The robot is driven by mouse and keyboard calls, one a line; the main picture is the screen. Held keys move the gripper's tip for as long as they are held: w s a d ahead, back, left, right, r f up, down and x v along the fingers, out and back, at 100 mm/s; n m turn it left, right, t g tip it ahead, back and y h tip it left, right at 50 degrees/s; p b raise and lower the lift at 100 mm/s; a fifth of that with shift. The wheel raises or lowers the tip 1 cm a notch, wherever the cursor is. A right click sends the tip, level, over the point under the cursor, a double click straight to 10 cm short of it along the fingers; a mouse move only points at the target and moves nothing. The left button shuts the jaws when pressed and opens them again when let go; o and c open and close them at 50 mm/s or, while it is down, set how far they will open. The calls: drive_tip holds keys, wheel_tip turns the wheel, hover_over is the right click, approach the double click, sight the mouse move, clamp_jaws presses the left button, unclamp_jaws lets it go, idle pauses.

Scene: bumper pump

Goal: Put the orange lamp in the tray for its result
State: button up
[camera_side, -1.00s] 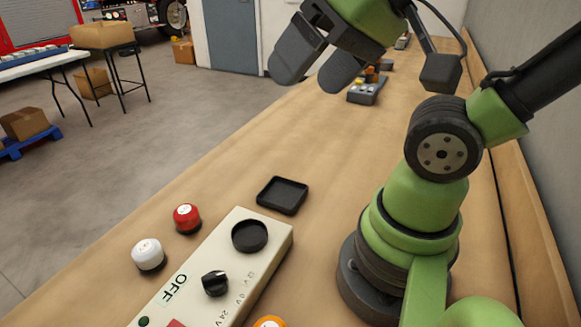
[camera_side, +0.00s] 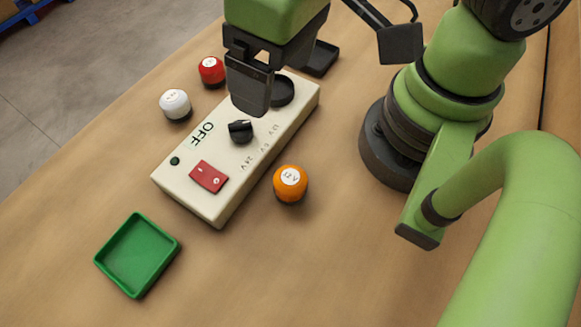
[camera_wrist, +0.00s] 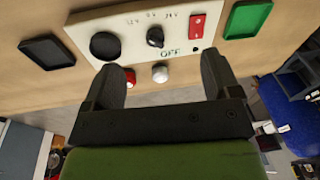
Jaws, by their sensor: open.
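The orange lamp (camera_side: 290,184) stands upright on the bench, right of the beige test box (camera_side: 225,207), in the side view. It is out of the wrist view. The box has a round black socket (camera_side: 284,92), which looks empty, a black knob (camera_side: 240,131), a red switch (camera_side: 209,177), a small dark green indicator (camera_side: 175,160) and the word OFF. A green tray (camera_side: 138,255) and a black tray (camera_side: 321,57) both look empty; the wrist view shows the green tray (camera_wrist: 247,18) and black tray (camera_wrist: 47,52). My gripper (camera_wrist: 160,68) is open and empty above the box.
A red lamp (camera_side: 211,71) and a white lamp (camera_side: 175,104) stand on the bench left of the box. Bare bench lies around the orange lamp and between the box and green tray. The bench's edge runs along the left.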

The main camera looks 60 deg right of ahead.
drive_tip(key=n+g+h, duration=0.1)
drive_tip(key=n, duration=0.1)
hover_over(293, 177)
drive_tip(key=f, duration=0.4)
drive_tip(key=a+f, duration=0.1)
drive_tip(key=f, duration=0.1)
drive_tip(key=shift+f, duration=0.3)
wheel_tip(293, 177, down, 4)
drive_tip(key=shift+s+d+r, duration=0.1)
drive_tip(key=shift+d+f, duration=0.2)
drive_tip(key=shift+f, duration=1.35)
drive_tip(key=shift+d+f, duration=0.15)
drive_tip(key=shift+f, duration=1.35)
drive_tip(key=c, duration=1.1)
drive_tip(key=shift+r, duration=0.1)
wheel_tip(293, 177, up, 10)
drive_tip(key=shift+f, duration=0.1)
